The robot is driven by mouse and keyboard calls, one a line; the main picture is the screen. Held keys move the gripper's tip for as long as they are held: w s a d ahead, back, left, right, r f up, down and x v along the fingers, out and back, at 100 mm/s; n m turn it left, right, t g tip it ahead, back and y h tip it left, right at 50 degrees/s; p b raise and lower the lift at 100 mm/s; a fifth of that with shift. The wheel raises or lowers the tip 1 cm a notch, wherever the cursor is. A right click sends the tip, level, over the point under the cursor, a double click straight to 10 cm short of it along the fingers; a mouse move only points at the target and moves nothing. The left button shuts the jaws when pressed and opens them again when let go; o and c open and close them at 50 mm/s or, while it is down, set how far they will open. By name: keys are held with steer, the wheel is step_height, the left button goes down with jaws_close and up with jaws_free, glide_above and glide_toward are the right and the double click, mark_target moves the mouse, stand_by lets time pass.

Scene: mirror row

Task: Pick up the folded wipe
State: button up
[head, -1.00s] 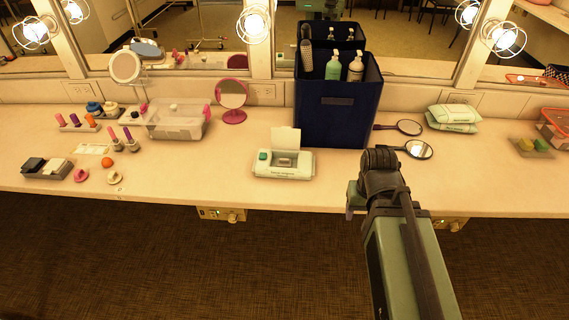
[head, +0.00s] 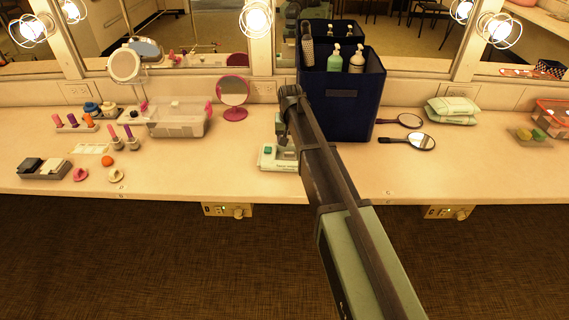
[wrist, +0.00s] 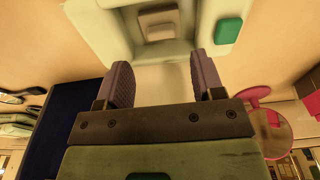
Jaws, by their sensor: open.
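In the head view the box (head: 268,160) sits near the counter's front edge, partly covered by my arm; the wipe is hidden there. My gripper (wrist: 162,64) is open and empty, its two dark fingers apart. A pale panel, apparently the box's raised lid (wrist: 165,82), shows between the fingers. The wipe lies beyond the fingertips, toward the top of the wrist view. I cannot tell the gap height. A green button (wrist: 228,31) is beside the opening.
A tall navy bin (head: 345,110) with bottles stands close to the right of my arm. A pink round mirror (head: 234,92) and a clear tub (head: 178,125) stand left. Two hand mirrors (head: 421,141) lie right of the bin. The counter's front right is clear.

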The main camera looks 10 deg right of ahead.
mark_target(289, 153)
steer(key=f+b, duration=0.4)
steer(key=f, duration=0.1)
steer(key=w+f+b, duration=0.1)
steer(key=f+b, duration=0.1)
steer(key=f, duration=0.1)
steer(key=shift+r, duration=0.25)
steer(key=c, duration=0.6)
steer(key=shift+r, duration=0.1)
steer(key=shift+c, duration=0.2)
step_height(289, 153, up, 20)
steer(key=p, duration=2)
